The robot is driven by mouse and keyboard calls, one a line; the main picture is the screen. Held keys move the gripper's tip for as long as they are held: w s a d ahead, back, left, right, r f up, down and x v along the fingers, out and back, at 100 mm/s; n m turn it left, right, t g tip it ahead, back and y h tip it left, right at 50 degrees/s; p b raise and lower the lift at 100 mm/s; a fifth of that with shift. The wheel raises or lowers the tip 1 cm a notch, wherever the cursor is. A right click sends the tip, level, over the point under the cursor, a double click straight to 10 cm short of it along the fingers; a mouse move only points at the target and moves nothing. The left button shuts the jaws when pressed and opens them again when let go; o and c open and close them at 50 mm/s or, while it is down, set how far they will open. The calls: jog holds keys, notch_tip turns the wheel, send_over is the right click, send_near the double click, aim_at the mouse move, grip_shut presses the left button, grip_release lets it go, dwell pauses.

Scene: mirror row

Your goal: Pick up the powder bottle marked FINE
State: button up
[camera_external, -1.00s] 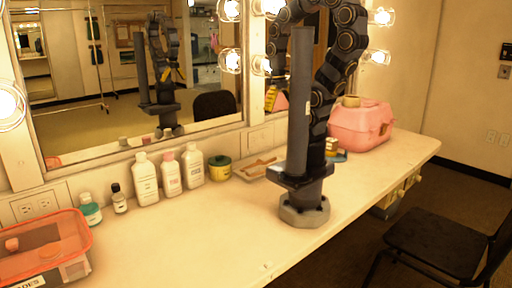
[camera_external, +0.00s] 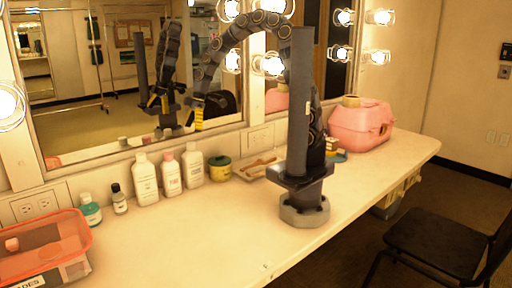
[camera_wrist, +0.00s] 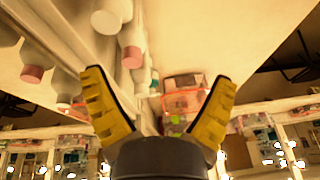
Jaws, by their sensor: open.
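Three white bottles stand upright in a row on the counter below the mirror: a left one with a white cap (camera_external: 145,182), a middle one with a pink cap (camera_external: 171,176) and a right one with a white cap (camera_external: 192,167). Their labels are too small to read, so I cannot tell which is marked FINE. My gripper (camera_external: 198,124) hangs above and near the right bottle, apart from it, with yellow finger pads. In the wrist view my gripper (camera_wrist: 158,78) is open and empty; white bottles (camera_wrist: 110,14) show at the upper left, beyond the left finger.
A green and yellow jar (camera_external: 220,170) and a tray (camera_external: 249,176) stand right of the bottles. Two small bottles (camera_external: 90,211) (camera_external: 119,200) and an orange-rimmed clear box (camera_external: 84,250) are left. A pink case (camera_external: 358,130) is far right. The counter's front is clear.

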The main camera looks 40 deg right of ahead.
aim_at(170, 166)
jog(key=w+a+f+n, duration=0.1)
jog(key=a+f, duration=0.1)
jog(key=f, duration=0.2)
jog(key=w+a+f+n, duration=0.1)
jog(key=w+a+f, duration=0.1)
jog(key=f, duration=0.3)
jog(key=w+a+f+n, duration=0.1)
jog(key=a+f, duration=0.2)
jog(key=f, duration=0.1)
jog(key=shift+w+a+f, duration=0.2)
jog(key=shift+w+a, duration=0.15)
jog(key=shift+a, duration=0.05)
jog(key=shift+y, duration=0.3)
jog(key=c, duration=1.2)
